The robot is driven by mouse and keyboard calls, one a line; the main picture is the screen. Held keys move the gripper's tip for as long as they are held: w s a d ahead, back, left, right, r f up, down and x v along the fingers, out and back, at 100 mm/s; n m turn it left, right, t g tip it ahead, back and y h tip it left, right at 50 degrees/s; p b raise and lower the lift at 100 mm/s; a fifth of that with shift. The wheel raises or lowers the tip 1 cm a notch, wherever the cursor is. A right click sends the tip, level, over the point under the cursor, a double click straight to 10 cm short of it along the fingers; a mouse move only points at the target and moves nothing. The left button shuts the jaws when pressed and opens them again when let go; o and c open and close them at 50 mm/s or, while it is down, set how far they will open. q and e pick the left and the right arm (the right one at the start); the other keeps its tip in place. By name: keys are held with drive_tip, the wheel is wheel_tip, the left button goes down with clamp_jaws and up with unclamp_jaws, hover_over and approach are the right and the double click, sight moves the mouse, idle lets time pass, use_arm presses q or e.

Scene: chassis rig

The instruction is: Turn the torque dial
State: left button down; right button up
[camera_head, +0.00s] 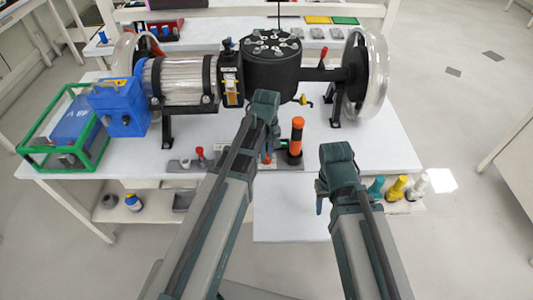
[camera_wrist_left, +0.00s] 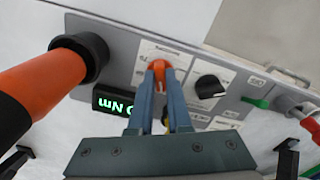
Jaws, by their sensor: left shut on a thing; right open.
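An orange knob (camera_wrist_left: 160,68), which I take to be the torque dial, stands on a grey control panel (camera_wrist_left: 235,75). It also shows small in the head view (camera_head: 267,157), partly behind my left gripper. My left gripper (camera_wrist_left: 159,84) is shut on the orange knob, one blue finger on each side. A black knob (camera_wrist_left: 210,86) with a white pointer mark sits just right of it, not touched. A display (camera_wrist_left: 114,101) with green "Nm" text lies to the left; its number is partly hidden by a finger. My right gripper (camera_head: 320,192) is open and empty, in front of the table.
An orange and black handle (camera_head: 297,138) stands right beside my left gripper. A chassis with a black drum (camera_head: 270,70) and wheels is behind. A red-topped lever (camera_head: 200,154) is left on the panel. A blue battery in a green frame (camera_head: 68,130) stands at left.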

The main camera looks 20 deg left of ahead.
sight(267, 156)
idle(0.5)
use_arm(q)
drive_tip(key=c, duration=0.9)
unclamp_jaws()
drive_tip(key=shift+o, duration=0.2)
drive_tip(key=shift+r, duration=0.2)
use_arm(e)
drive_tip(key=shift+r, duration=0.15)
use_arm(q)
wheel_tip(267, 156, up, 14)
drive_tip(key=p, duration=1.4)
drive_tip(key=shift+f, duration=0.25)
use_arm(e)
wheel_tip(267, 156, up, 14)
drive_tip(key=shift+f, duration=0.25)
